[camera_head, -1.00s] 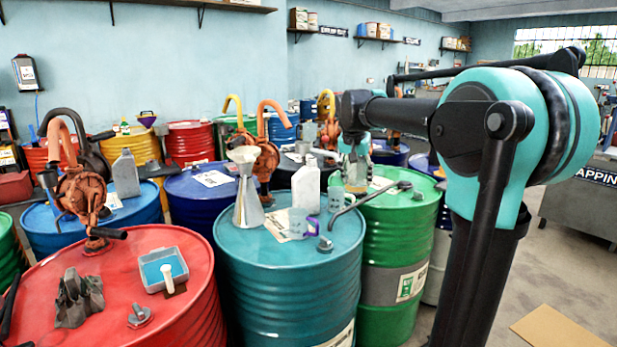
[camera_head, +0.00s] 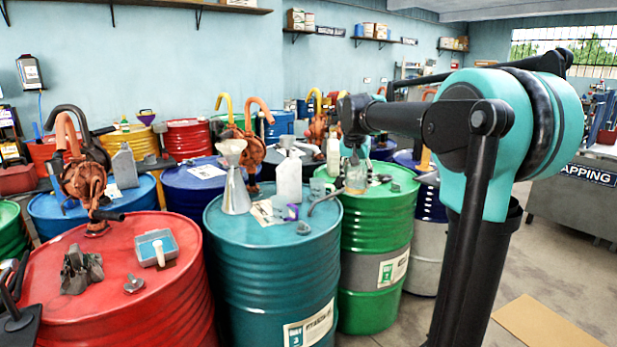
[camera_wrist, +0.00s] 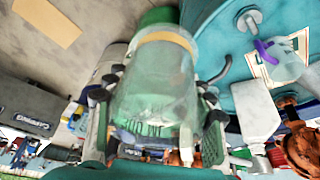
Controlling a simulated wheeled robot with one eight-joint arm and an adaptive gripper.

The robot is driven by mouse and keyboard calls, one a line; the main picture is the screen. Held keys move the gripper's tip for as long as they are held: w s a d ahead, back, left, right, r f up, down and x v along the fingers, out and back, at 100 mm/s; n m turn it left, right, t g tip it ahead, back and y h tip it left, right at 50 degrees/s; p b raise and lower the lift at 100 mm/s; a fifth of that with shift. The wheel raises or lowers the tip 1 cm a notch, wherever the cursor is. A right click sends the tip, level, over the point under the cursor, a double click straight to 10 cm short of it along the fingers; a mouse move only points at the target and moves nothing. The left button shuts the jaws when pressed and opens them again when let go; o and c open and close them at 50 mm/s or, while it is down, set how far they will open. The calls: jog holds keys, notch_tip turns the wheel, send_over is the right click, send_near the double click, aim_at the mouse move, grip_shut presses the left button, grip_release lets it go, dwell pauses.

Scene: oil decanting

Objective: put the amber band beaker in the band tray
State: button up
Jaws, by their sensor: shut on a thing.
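The amber band beaker (camera_wrist: 152,92) is a clear, greenish vessel with an amber band, filling the middle of the wrist view. My gripper (camera_wrist: 160,88) has its black fingers on both sides of it and is shut on it. In the head view my gripper (camera_head: 353,156) holds the beaker (camera_head: 356,179) over the green drum (camera_head: 378,225); whether its base is clear of the lid I cannot tell. A shallow grey tray (camera_head: 172,240) with a blue inside and a pale handle lies on the red drum; I cannot tell whether it is the band tray.
The teal drum (camera_head: 262,232) carries a metal funnel (camera_head: 235,190), a white bottle (camera_head: 288,180) and a purple-marked cup (camera_head: 291,211). The red drum (camera_head: 110,300) also holds a grey rag (camera_head: 82,268). Several drums with pumps crowd the back. Open floor lies at right.

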jog(key=w+d+f+n+y, duration=0.1)
jog(key=w+d+f+n, duration=0.1)
jog(key=w+f, duration=0.55)
jog(key=w+d+f+n+y, duration=0.15)
jog(key=w+f, duration=0.35)
jog(key=f, duration=0.5)
jog(key=s+f, duration=1.9)
jog(key=f, duration=0.1)
jog(key=shift+d+f+n+t+h, duration=0.15)
jog(key=shift+f+n+t+h, duration=0.2)
jog(key=shift+n, duration=0.1)
jog(key=shift+s, duration=0.1)
